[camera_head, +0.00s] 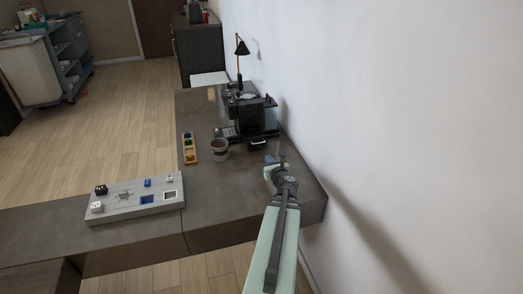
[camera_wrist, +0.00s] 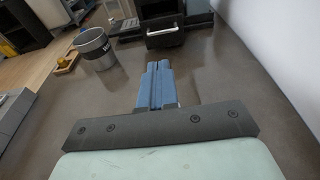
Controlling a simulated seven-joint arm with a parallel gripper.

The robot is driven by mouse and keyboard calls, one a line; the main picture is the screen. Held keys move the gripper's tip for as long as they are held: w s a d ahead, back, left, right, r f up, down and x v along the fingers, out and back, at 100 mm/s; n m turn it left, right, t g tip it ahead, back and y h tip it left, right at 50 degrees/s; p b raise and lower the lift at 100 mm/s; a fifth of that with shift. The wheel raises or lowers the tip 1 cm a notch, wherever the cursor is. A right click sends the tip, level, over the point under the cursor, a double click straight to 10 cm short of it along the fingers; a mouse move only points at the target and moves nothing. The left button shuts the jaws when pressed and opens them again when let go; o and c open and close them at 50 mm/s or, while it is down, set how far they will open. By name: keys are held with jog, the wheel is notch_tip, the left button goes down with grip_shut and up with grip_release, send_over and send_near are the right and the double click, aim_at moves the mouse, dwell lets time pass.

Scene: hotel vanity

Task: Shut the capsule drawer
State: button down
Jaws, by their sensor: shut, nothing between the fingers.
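The capsule drawer (camera_head: 257,143) is a black box front with a pale bar handle, low on the front of the black coffee machine (camera_head: 250,112). In the wrist view the drawer (camera_wrist: 164,40) appears to stick out from the machine; how far is hard to tell. My gripper (camera_head: 269,158) is over the counter in front of the machine, slightly right of the drawer. In the wrist view my gripper's blue fingers (camera_wrist: 158,68) are together and empty, pointing toward the drawer with a visible gap before it.
A grey metal bucket (camera_head: 221,151) stands left of the drawer. An orange tray (camera_head: 190,157) with small coloured items lies farther left. A grey board (camera_head: 135,209) with small blocks is at the front left. A white wall (camera_head: 400,130) bounds the right side. Counter between gripper and drawer is clear.

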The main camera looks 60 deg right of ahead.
send_near(256, 137)
jog(key=w+d+f, duration=0.2)
jog(key=f, duration=0.1)
jog(key=shift+w+d, duration=0.3)
jog(key=shift+d, duration=0.05)
dwell(0.4)
jog(key=x, duration=0.3)
jog(key=r+x, duration=0.1)
jog(key=x, duration=0.5)
jog(key=shift+w+d+r, duration=0.3)
jog(key=shift+d, duration=0.1)
jog(key=shift+w+d+r, duration=0.1)
jog(key=shift+w+r, duration=0.05)
jog(key=shift+w, duration=0.05)
jog(key=shift+d, duration=0.1)
jog(key=v, duration=1.5)
